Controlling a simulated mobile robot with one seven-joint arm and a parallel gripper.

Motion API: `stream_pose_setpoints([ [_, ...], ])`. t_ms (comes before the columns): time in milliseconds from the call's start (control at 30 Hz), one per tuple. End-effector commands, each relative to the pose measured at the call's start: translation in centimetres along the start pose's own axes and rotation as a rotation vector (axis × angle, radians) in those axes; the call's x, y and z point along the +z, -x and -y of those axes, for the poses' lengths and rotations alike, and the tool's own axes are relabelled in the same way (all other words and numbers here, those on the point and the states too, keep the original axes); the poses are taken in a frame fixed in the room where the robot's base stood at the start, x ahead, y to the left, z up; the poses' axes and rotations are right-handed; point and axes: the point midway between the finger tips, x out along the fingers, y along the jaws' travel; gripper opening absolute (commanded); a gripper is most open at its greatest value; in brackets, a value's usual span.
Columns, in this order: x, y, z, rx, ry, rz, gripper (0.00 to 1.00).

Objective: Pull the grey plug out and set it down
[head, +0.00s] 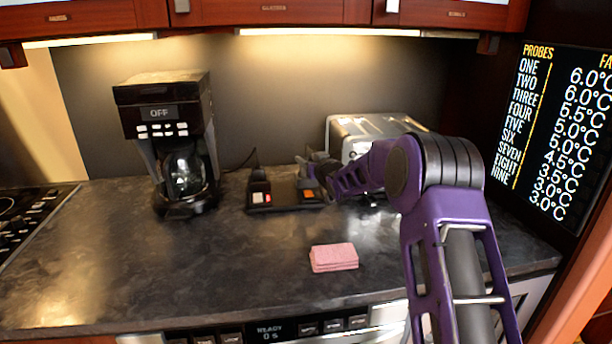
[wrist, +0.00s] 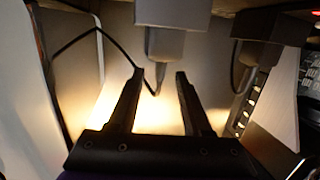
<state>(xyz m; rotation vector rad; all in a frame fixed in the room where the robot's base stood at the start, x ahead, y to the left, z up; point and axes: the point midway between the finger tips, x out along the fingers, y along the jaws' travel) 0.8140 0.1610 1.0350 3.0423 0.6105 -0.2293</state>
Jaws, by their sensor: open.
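The grey plug (wrist: 165,44) shows at the top middle of the wrist view, with a thin dark cable near it. My gripper (wrist: 160,74) is open, its two dark fingertips pointing at the plug's narrow end, with nothing held. In the head view my gripper (head: 312,170) is over the right side of a black socket block (head: 284,197) on the counter. The grey plug cannot be made out clearly there, as my gripper covers that spot. A black plug (head: 257,168) stands upright at the block's left side. It also shows at the right of the wrist view (wrist: 257,42).
A coffee maker (head: 168,140) marked OFF stands to the left, with a cord running toward the black plug. A silver toaster (head: 372,127) stands behind my arm. A pink sponge (head: 334,257) lies near the front. The counter (head: 220,270) is clear at front left.

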Motion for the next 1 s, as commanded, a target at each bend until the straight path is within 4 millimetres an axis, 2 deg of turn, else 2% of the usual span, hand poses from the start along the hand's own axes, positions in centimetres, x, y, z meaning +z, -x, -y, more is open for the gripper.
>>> stream_pose_setpoints([
  [200, 0.0, -1.9, 0.1, -0.001, -0.001, -0.001, 0.49],
  [467, 0.0, -2.0, 0.0, -0.001, 0.000, -0.001, 0.49],
  [567, 0.0, -2.0, 0.0, -0.001, 0.000, -0.001, 0.35],
  [767, 0.0, -2.0, 0.0, -0.001, 0.000, -0.001, 0.00],
  [1000, 0.0, -2.0, 0.0, 0.000, 0.000, -0.001, 0.00],
])
